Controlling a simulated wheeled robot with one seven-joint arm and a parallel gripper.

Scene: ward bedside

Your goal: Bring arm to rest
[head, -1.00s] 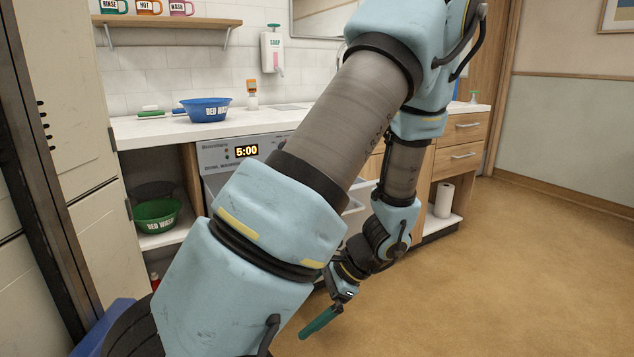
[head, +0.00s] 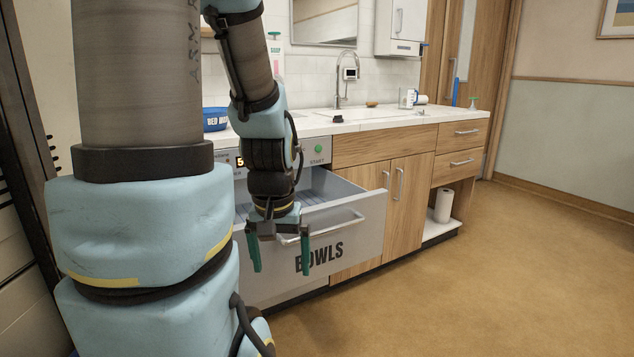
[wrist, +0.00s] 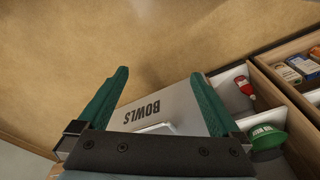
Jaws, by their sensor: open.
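My gripper (head: 280,254) hangs pointing down in front of the open drawer marked BOWLS (head: 340,245). Its two green fingers are spread apart with nothing between them. In the wrist view the fingers (wrist: 160,105) are also apart, with the BOWLS drawer front (wrist: 158,108) and floor beyond them. My arm stands up along the left of the head view and hides part of the counter and the washer. I cannot tell from these frames whether the fingers touch the drawer front.
The drawer juts out from under the counter (head: 350,122). The floor (head: 480,270) at right is clear.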

